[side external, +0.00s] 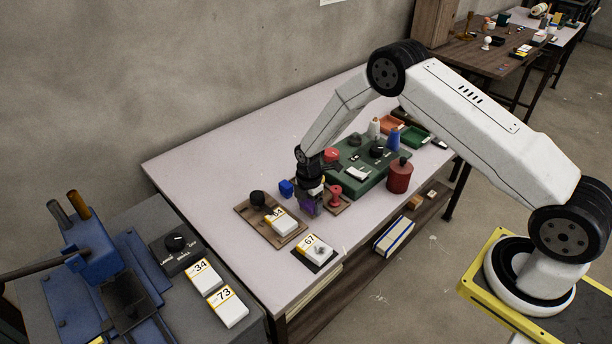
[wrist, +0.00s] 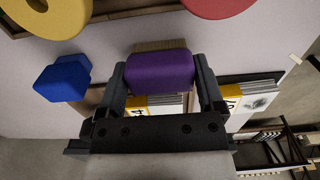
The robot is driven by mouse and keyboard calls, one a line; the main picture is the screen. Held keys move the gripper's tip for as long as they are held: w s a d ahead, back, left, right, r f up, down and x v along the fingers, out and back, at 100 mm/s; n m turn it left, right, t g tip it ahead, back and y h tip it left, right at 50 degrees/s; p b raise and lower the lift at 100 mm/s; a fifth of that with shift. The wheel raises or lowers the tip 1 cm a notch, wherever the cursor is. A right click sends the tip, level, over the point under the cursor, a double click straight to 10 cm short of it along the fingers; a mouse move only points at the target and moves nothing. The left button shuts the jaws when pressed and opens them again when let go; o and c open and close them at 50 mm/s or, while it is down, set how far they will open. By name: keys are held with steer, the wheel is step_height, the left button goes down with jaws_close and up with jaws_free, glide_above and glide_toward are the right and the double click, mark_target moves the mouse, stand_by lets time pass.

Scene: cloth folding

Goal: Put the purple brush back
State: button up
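The purple brush (wrist: 160,72) is between the two fingers of my gripper (wrist: 160,85) in the wrist view, with a finger against each end. Its tan bristles (wrist: 160,46) show along its far edge. In the side view the brush (side external: 308,208) hangs below my gripper (side external: 312,195), which points down over the pale table (side external: 210,170). It is between a wooden board with a black knob and a small wooden tray (side external: 342,208) with a red piece. The gap under the brush is hard to judge.
A blue block (side external: 286,188) is close on the left. Number cards (side external: 281,222) and (side external: 318,250) lie nearby, toward the front. A green case (side external: 372,170), a red canister (side external: 399,176) and spools stand behind to the right. The table's left part is clear.

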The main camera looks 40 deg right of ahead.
mark_target(311, 203)
steer(key=shift+o, duration=0.4)
steer(key=shift+r, duration=0.1)
step_height(311, 203, up, 12)
stand_by(0.7)
stand_by(0.4)
steer(key=shift+r, duration=0.15)
steer(key=s+a+r+m+t, duration=0.1)
steer(key=s+r+m, duration=0.4)
steer(key=s+m, duration=0.4)
steer(key=s+a+r+m+t, duration=0.1)
steer(key=s+r+m, duration=0.4)
steer(key=s+m, duration=0.4)
steer(key=shift+s+r+t, duration=0.3)
steer(key=shift+s+r, duration=0.05)
steer(key=shift+s, duration=1.85)
